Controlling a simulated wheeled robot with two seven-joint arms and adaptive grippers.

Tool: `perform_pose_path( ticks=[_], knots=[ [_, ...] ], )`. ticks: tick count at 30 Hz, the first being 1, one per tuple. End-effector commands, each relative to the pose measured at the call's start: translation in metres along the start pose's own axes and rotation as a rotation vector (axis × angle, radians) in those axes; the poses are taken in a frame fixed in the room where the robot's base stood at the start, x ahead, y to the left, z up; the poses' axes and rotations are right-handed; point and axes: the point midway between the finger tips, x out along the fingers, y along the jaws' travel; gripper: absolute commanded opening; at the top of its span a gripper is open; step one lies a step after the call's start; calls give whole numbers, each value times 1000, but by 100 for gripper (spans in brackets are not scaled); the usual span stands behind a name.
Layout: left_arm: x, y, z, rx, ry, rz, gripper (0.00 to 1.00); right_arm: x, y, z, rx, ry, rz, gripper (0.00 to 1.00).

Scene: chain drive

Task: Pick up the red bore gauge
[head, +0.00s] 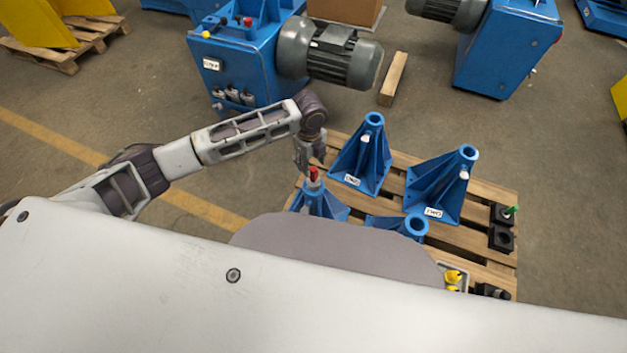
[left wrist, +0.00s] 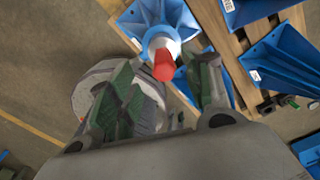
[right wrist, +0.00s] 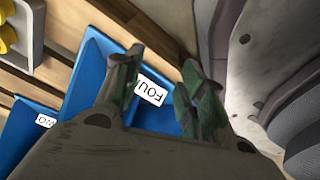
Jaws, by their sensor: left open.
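The red bore gauge (head: 313,173) stands in the top of the near left blue stand (head: 321,203), with a pale collar below its red end. My left gripper (head: 313,160) is close above it, open and empty. In the left wrist view the red end of the gauge (left wrist: 164,68) shows between the two spread green-padded fingers (left wrist: 166,88), and no contact is visible. My right gripper (right wrist: 160,72) shows only in its own wrist view, with its fingers apart and nothing between them, over a blue part with a white label (right wrist: 150,93).
More blue stands (head: 362,160) (head: 440,190) share the wooden pallet (head: 400,163). Black blocks (head: 501,238), one with a green-topped piece (head: 512,210), lie at its right. A tray with yellow pieces (head: 453,278) is at the near right. A blue machine with a grey motor (head: 328,55) stands behind.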

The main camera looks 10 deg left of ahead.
Motion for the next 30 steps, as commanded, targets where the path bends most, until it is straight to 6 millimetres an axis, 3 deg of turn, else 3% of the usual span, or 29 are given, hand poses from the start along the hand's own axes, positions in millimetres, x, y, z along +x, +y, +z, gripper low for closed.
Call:
perform_pose_path(
  ticks=[8, 18, 30],
  knots=[
    [16, -2, -4, 0, 1, 0, 50, 3, -1, 3, 1, -7, -1, 40],
    [50, -2, -6, -1, 0, 1, 50, -1, -4, -27, 6, 26, -4, 40],
    [52, -2, -6, 0, -1, -1, 50, -3, -9, -27, 10, 24, -10, 40]
  ],
)
